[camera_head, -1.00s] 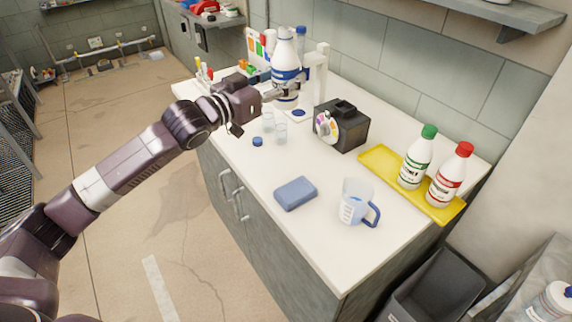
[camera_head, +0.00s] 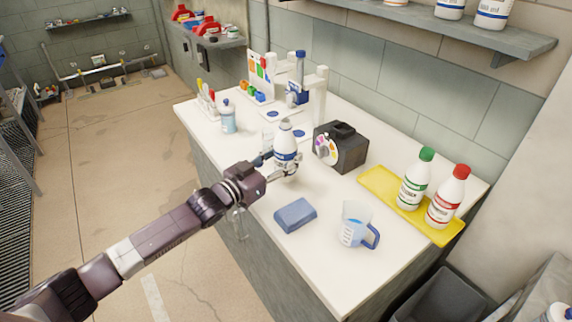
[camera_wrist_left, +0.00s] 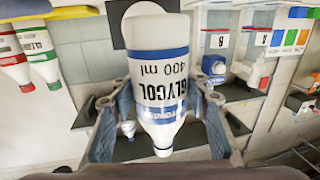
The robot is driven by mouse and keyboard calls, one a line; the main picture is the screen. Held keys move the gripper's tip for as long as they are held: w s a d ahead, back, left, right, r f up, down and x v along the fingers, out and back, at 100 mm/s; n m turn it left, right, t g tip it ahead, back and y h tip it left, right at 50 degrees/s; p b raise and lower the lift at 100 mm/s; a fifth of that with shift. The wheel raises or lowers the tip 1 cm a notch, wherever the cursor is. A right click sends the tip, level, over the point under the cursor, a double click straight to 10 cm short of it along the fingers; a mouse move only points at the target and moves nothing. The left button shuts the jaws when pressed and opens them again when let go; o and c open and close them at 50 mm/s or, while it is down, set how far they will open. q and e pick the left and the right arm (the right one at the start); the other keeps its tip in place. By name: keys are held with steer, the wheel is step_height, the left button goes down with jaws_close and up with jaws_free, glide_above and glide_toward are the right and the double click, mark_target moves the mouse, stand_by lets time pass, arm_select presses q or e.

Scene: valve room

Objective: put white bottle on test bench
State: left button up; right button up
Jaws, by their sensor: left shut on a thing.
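The white bottle (camera_head: 285,143) with a blue band is in my left gripper (camera_head: 285,167), over the middle of the test bench (camera_head: 335,190). It stands about upright in the head view. In the left wrist view the same bottle (camera_wrist_left: 158,60), labelled GLYCOL 400 ml, sits between the two fingers, which are shut on it. Its base is hidden by the gripper in the head view, so I cannot tell whether it touches the bench top. My right gripper is not in view.
A black box (camera_head: 341,148) stands right of the bottle. A blue sponge (camera_head: 295,215) and a measuring jug (camera_head: 355,228) lie nearer the front. A yellow tray (camera_head: 380,182) holds green-capped and red-capped bottles. Bare bench shows around the sponge.

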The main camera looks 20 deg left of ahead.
arm_select(q)
step_height(320, 180, down, 3)
steer(key=shift+f+p, duration=0.1)
steer(key=shift+p, duration=0.3)
steer(key=shift+f, duration=0.1)
steer(key=shift+f, duration=0.1)
steer(key=shift+f, duration=0.1)
steer(key=o, duration=1.5)
steer(key=shift+c, duration=0.2)
